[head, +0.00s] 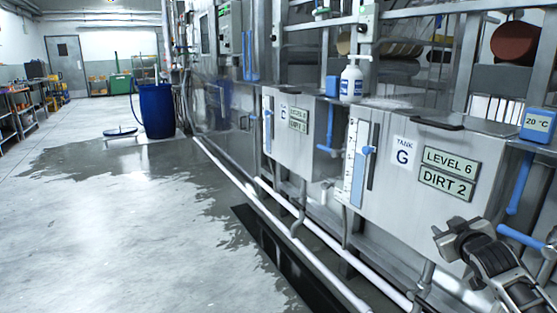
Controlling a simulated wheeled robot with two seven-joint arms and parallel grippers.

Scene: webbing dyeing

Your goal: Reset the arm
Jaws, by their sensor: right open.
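My right gripper (450,238) is at the lower right, dark grey, in front of the steel front of tank G (395,205). Its jaws are open, and I see nothing held between them. My right arm runs from it down to the bottom right corner. Whether the gripper touches the tank front cannot be told. My left gripper and left arm are not in view.
A line of steel tanks with blue-handled valves (520,185) and white pipes (315,263) fills the right side. A white pump bottle (351,80) stands on the tank ledge. A blue barrel (156,112) stands farther back. The partly wet floor (120,230) is open at left.

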